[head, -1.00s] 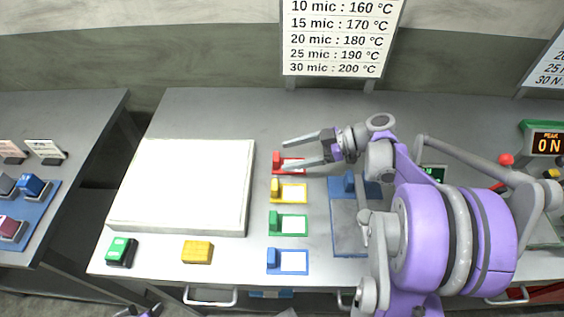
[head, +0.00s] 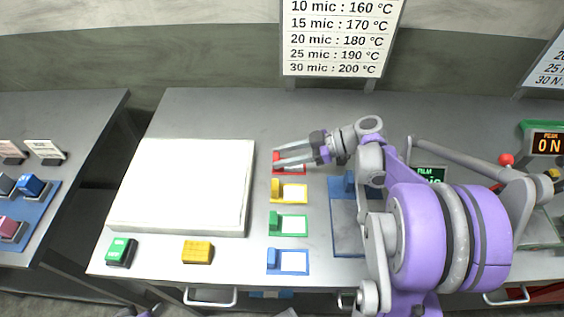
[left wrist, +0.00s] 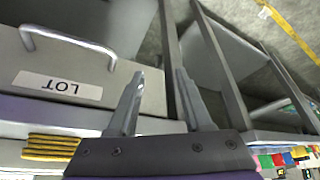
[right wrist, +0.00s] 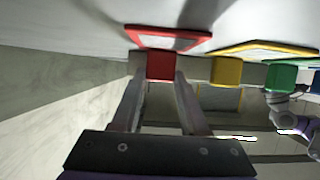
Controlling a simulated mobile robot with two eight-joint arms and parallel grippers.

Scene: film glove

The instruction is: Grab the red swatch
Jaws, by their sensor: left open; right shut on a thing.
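The red swatch (head: 280,168) lies at the far end of a column of coloured swatches on the table, and my right gripper partly covers it in the head view. My right gripper (head: 276,158) is shut on the swatch's upright red block. In the right wrist view the red block (right wrist: 160,66) sits between the fingertips, with its red-framed card (right wrist: 168,33) beside it, seemingly still at the table surface. My left gripper (left wrist: 155,75) is open and empty, low near a drawer front marked LOT.
Yellow (head: 290,192), green (head: 288,224) and blue (head: 288,262) swatches line up nearer the front edge. A white board (head: 182,185) lies to the left. A blue plate (head: 348,232) lies to the right.

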